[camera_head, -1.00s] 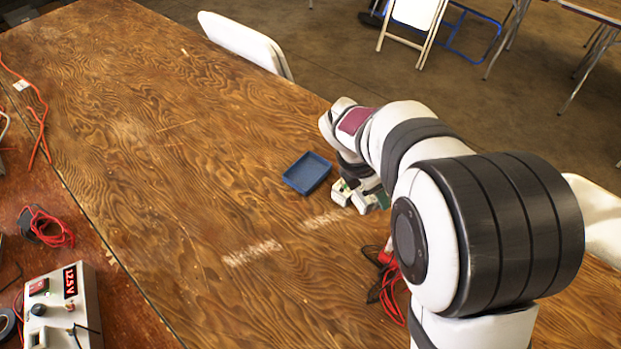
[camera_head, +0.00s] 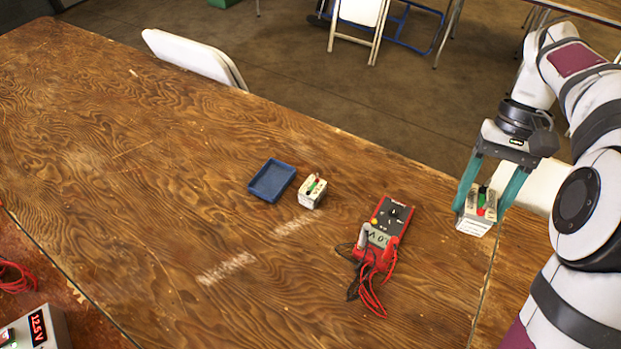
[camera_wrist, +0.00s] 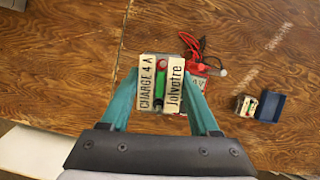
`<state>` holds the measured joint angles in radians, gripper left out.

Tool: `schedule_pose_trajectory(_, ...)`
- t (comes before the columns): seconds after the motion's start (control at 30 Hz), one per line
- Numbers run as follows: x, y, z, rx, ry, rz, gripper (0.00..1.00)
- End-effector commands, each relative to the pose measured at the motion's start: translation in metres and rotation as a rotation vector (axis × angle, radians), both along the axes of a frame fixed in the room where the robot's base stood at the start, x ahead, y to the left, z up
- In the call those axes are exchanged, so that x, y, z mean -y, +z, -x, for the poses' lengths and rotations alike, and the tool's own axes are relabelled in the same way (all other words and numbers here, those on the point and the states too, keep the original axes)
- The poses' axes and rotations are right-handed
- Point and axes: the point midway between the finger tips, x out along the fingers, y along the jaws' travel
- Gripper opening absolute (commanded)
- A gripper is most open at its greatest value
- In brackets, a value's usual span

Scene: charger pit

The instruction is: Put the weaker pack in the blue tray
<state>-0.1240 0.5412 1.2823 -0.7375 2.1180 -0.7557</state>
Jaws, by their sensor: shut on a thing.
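My gripper (camera_head: 482,208) is shut on a white pack (camera_head: 473,222) with black, green and red parts on top, at the right of the table in the head view. In the wrist view the held pack (camera_wrist: 158,85) shows "CHARGE 4 A" and "Jolvotre" labels either side of a green part. A second, similar white pack (camera_head: 312,196) stands on the table just right of the blue tray (camera_head: 257,194), outside it. The tray looks empty. Both also show at the right of the wrist view. I cannot tell whether the held pack touches the table.
A red and black meter (camera_head: 396,213) with red and black leads (camera_head: 371,297) lies between the second pack and my gripper. Its reading is hard to make out. A grey device (camera_head: 40,328) showing 12.5V is at lower left. The table left of the tray is clear.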

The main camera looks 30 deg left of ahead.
Motion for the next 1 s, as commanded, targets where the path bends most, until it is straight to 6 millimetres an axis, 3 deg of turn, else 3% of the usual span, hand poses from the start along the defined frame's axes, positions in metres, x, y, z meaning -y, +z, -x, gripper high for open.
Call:
schedule_pose_trajectory(0.17,-0.022,-0.007,-0.014,-0.002,-0.292,-0.002,0.0)
schedule_pose_trajectory(0.37,-0.069,-0.028,-0.036,-0.002,-0.573,-0.001,0.0)
schedule_pose_trajectory(0.57,-0.15,-0.063,-0.057,-0.001,-0.907,-0.002,0.0)
schedule_pose_trajectory(0.7,-0.229,-0.092,-0.064,-0.003,-1.223,-0.002,0.0)
schedule_pose_trajectory(0.8,-0.277,-0.106,-0.064,-0.003,-1.426,-0.002,0.0)
schedule_pose_trajectory(0.9,-0.308,-0.115,-0.062,-0.002,-1.568,-0.002,0.0)
schedule_pose_trajectory(1.0,-0.324,-0.119,-0.06,0.0,-1.647,-0.001,0.0)
